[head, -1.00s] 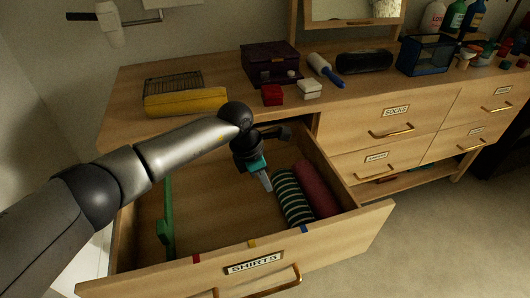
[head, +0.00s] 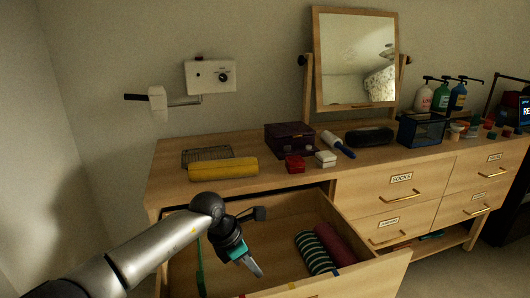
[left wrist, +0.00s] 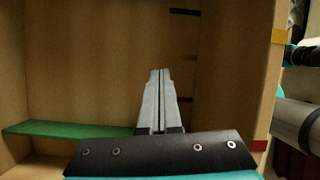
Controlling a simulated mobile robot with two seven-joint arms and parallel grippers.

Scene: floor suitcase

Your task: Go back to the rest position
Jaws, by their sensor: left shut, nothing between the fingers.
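My left gripper (head: 254,267) is shut and empty over the open drawer (head: 372,276) in the head view. In the left wrist view its two fingers (left wrist: 160,76) lie together with nothing between them, pointing toward the drawer's wooden inside. A green striped roll (head: 314,254) and a dark red roll (head: 334,244) lie side by side in the drawer, to the right of the gripper and apart from it. A green divider (head: 200,268) stands at the drawer's left; a green strip (left wrist: 65,129) shows in the left wrist view. My right gripper is not in view.
The dresser top holds a yellow roll (head: 224,169), a purple box (head: 290,139), a red box (head: 295,165), a white box (head: 326,159), a lint roller (head: 338,145), a dark case (head: 369,136) and a blue bin (head: 421,130). A mirror (head: 355,60) stands behind.

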